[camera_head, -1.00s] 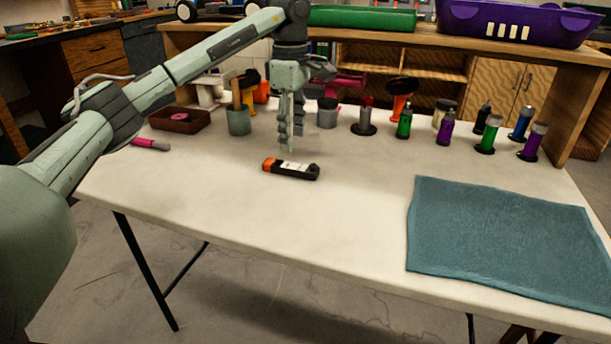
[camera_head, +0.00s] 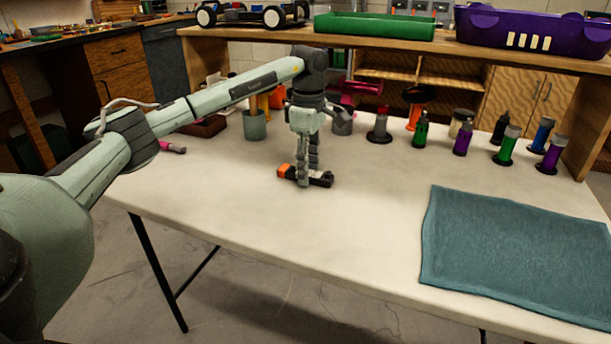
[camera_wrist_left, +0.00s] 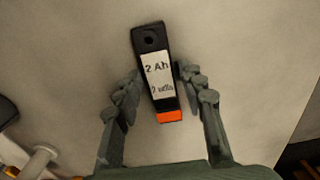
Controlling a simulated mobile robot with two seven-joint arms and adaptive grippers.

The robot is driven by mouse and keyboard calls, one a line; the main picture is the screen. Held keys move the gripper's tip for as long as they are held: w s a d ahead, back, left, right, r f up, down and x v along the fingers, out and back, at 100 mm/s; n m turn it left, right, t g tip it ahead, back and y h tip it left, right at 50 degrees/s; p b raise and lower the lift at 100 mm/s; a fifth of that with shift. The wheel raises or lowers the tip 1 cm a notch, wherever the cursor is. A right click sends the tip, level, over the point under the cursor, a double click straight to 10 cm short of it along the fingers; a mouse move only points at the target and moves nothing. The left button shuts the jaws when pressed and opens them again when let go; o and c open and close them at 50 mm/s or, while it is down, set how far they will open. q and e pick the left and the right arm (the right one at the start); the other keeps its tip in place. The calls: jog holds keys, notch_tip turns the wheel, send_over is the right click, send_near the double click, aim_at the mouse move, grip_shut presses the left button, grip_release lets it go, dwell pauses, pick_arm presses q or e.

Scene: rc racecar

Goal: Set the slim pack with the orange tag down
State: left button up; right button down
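The slim pack (camera_head: 320,178) is black with a white label and an orange end. It lies on the white table beneath my left gripper (camera_head: 308,180), whose fingers hide part of it in the head view. In the left wrist view the pack (camera_wrist_left: 158,75) shows a label reading "2 Ah". My right gripper is not in view.
A teal mat (camera_head: 520,250) covers the table's right part. Several bottles stand along the back, with a grey-green cup (camera_head: 254,125) behind the gripper. The table (camera_head: 340,230) is clear in front of the pack.

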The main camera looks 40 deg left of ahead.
pick_arm(q)
grip_shut()
jog(key=shift+r, duration=0.15)
